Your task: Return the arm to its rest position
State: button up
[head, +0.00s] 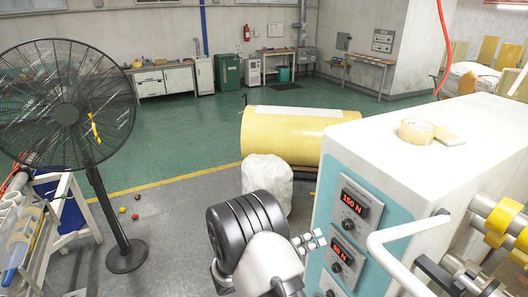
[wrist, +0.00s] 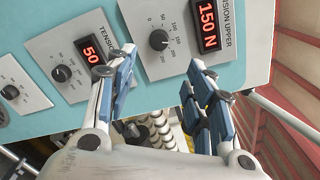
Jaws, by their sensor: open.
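My arm (head: 245,230) reaches up from the bottom of the head view. My gripper (head: 309,242) is in front of the teal control panel (head: 353,178) of the white machine. In the wrist view, my gripper (wrist: 160,63) is open, with its two blue-padded fingers well apart and nothing between them. The upper tension knob (wrist: 158,40) lies beyond the fingertips, below the red 150 N display (wrist: 208,12). The lower knob (wrist: 62,73) is left of the fingers. I cannot tell whether a fingertip touches the panel.
The white machine (head: 430,165) fills the right, with a tape roll (head: 417,131) on top and a white pipe handle (head: 405,232) in front. A black fan (head: 68,115) and cart stand left. A white sack (head: 267,178) and large yellow roll (head: 290,132) are behind my arm.

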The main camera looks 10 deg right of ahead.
jog(key=s+d+r+m+g+y+b, duration=0.3)
jog(key=s+m+g+y, duration=0.1)
jog(key=s+m, duration=0.45)
jog(key=s+d+r+m+g+y+b, duration=0.2)
jog(key=s+m+g+y+b, duration=0.15)
jog(key=s+m, duration=0.5)
jog(key=s+a+f+m+t+y+b, duration=0.2)
jog(key=s+a+m+t+y+b, duration=0.4)
jog(key=m, duration=1)
jog(key=s+a+y+b, duration=0.1)
jog(key=s+a+y, duration=0.2)
jog(key=s, duration=0.3)
jog(key=shift+s+a+f+m, duration=0.15)
jog(key=shift+s+a+m, duration=0.2)
jog(key=shift+a, duration=0.3)
